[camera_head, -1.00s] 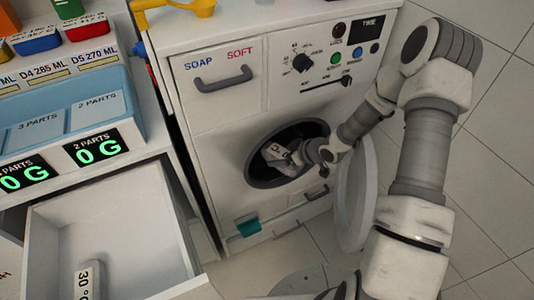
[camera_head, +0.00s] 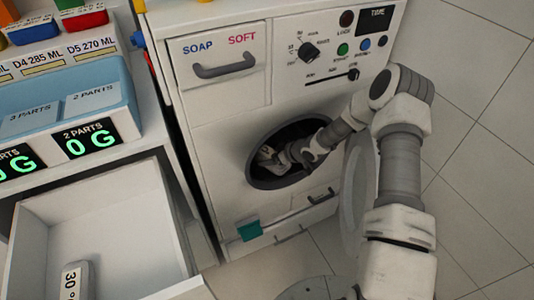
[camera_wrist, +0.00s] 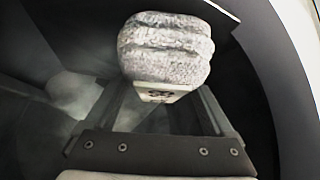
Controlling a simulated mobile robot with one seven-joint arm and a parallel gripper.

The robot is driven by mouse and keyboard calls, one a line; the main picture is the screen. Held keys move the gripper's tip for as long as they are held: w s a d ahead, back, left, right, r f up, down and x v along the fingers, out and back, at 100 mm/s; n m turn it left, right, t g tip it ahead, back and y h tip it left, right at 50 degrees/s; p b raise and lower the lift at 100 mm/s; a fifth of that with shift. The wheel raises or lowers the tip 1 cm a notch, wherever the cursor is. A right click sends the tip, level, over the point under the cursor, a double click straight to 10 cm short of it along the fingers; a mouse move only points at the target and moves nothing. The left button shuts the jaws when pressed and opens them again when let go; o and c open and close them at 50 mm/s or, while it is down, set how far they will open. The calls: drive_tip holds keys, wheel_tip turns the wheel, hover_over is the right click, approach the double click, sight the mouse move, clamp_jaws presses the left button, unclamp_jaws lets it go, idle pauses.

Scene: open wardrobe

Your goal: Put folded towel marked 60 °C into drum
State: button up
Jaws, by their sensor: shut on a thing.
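The folded towel (camera_wrist: 165,48) is grey-white and fluffy, with a pale label whose dark marking I cannot read clearly. In the head view, a small part of the towel (camera_head: 266,154) shows inside the washing machine's round opening. My gripper (camera_head: 281,158) reaches in through the opening and is shut on the towel. The gripper's dark fingers also show below the towel in the wrist view (camera_wrist: 165,97). The drum's dark interior surrounds the towel, and the opening has a grey rim (camera_head: 272,184). The towel's far side is hidden.
The washer's round door (camera_head: 356,195) stands open at the right of the opening, beside my arm. An open white drawer (camera_head: 120,225) at the left holds an item marked 30 (camera_head: 75,280). The soap drawer (camera_head: 215,68) is shut. Tiled floor is free at the right.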

sight(271, 151)
drive_tip(key=shift+w+a+f+b, duration=0.15)
drive_tip(key=shift+w+a, duration=0.1)
drive_tip(key=shift+w, duration=0.3)
drive_tip(key=shift+w+a+f+b, duration=0.1)
drive_tip(key=shift+w+a+f, duration=0.1)
drive_tip(key=shift+w, duration=0.4)
drive_tip(key=shift+w+a+f+b, duration=0.1)
drive_tip(key=shift+w+a, duration=0.15)
drive_tip(key=shift+w, duration=0.3)
drive_tip(key=shift+f, duration=0.2)
drive_tip(key=o, duration=1.3)
drive_tip(key=shift+c, duration=0.2)
drive_tip(key=shift+s+d+r, duration=0.2)
drive_tip(key=shift+r, duration=0.2)
drive_tip(key=p+v, duration=0.3)
drive_tip(key=v, duration=0.8)
drive_tip(key=shift+d+r+p, duration=0.1)
drive_tip(key=shift+p, duration=0.25)
drive_tip(key=shift+s, duration=0.15)
